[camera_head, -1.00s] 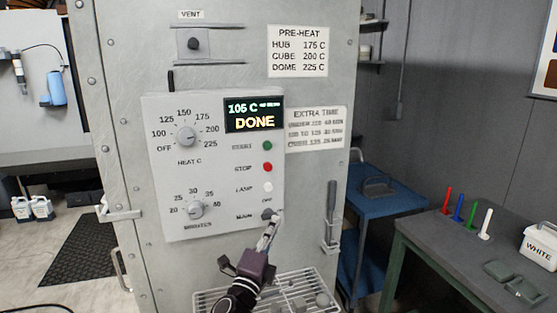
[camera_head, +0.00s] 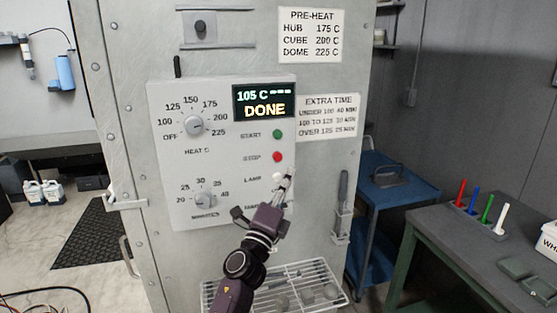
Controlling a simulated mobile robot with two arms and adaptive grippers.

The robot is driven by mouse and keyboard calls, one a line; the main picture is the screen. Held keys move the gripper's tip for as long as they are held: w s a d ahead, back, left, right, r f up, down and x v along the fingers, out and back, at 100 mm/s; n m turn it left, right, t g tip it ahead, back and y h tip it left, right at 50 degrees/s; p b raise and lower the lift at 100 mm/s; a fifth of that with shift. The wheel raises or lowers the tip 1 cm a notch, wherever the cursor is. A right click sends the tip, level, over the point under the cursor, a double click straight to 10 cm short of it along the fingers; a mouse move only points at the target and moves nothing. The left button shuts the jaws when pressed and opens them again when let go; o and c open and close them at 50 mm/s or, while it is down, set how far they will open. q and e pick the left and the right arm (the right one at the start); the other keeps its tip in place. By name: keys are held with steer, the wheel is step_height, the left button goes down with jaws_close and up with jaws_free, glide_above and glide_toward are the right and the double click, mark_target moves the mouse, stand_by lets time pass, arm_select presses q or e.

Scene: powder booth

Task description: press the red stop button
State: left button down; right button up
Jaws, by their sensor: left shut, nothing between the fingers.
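The red stop button (camera_head: 277,157) is on the right side of the oven's grey control panel (camera_head: 165,150), beside the label STOP and below the green start button (camera_head: 278,134). My left gripper (camera_head: 288,174) is shut and empty. Its fingertips point up and are a little below and right of the red button, near the lamp row. The button is fully visible; I cannot tell how far the fingertips are from the panel. The gripper and arm hide the main switch and part of the lamp row. The display (camera_head: 264,102) reads 105 C and DONE. My right gripper is not in view.
Two knobs, heat (camera_head: 193,126) and minutes (camera_head: 205,199), are left on the panel. A door handle (camera_head: 343,205) is right of it. A wire rack (camera_head: 325,272) with grey pieces is below. A blue cart (camera_head: 390,205) and a dark table (camera_head: 480,250) stand right.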

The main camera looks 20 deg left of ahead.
mark_target(278, 157)
arm_select(q)
steer(key=shift+w+a+b, duration=0.55)
steer(key=shift+w+a, duration=0.15)
steer(key=shift+w, duration=0.35)
steer(key=shift+w+a+b, duration=0.6)
steer(key=shift+w+a, duration=0.1)
steer(key=shift+w, duration=0.3)
steer(key=shift+w+a+b, duration=0.55)
steer(key=shift+w+a, duration=0.15)
steer(key=shift+w, duration=0.35)
steer(key=shift+w, duration=0.1)
steer(key=shift+w+a+b, duration=0.25)
steer(key=shift+b, duration=0.1)
steer(key=shift+w+a+b, duration=0.25)
steer(key=shift+w+b, duration=0.15)
steer(key=shift+s+r, duration=0.1)
steer(key=shift+s+d+p, duration=0.45)
steer(key=shift+s+p, duration=0.1)
steer(key=shift+s, duration=0.15)
